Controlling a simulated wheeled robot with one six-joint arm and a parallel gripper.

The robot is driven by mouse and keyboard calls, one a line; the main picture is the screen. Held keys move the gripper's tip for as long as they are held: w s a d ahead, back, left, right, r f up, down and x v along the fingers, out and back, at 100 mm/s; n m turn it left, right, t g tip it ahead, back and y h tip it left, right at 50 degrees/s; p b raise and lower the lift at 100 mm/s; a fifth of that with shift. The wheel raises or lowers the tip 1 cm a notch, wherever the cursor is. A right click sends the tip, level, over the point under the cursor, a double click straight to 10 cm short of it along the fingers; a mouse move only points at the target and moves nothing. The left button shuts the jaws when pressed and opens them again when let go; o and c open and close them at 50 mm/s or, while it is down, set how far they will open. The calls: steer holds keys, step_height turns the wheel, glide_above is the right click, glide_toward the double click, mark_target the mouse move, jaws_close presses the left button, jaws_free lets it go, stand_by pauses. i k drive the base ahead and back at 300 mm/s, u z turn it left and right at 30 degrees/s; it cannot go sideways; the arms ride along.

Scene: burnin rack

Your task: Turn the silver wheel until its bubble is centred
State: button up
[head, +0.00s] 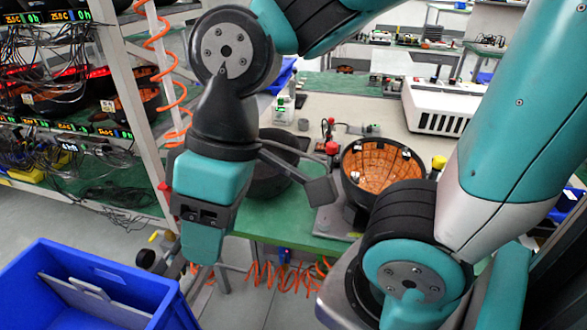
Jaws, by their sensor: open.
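My arm reaches in from the right and bends down to my gripper (202,245) at the left of centre, in front of the workbench's left end. My gripper hangs above the floor, between the blue crate and the bench. It is open. Its fingers are hard to make out, and I see nothing held in it. I cannot pick out a silver wheel or a bubble in the head view. My arm hides part of the bench and the floor there.
A blue crate (88,262) with a grey panel inside stands at lower left. A rack (128,90) with cables and displays stands left. The green-edged workbench (262,222) carries an orange-lined black bowl (382,165) and a white vented box (437,108). Orange coiled hoses hang nearby.

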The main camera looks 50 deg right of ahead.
mark_target(324, 223)
steer(key=z, duration=0.45)
steer(key=k, duration=1.1)
steer(key=z, duration=0.95)
steer(key=i, duration=0.25)
steer(key=u, duration=0.3)
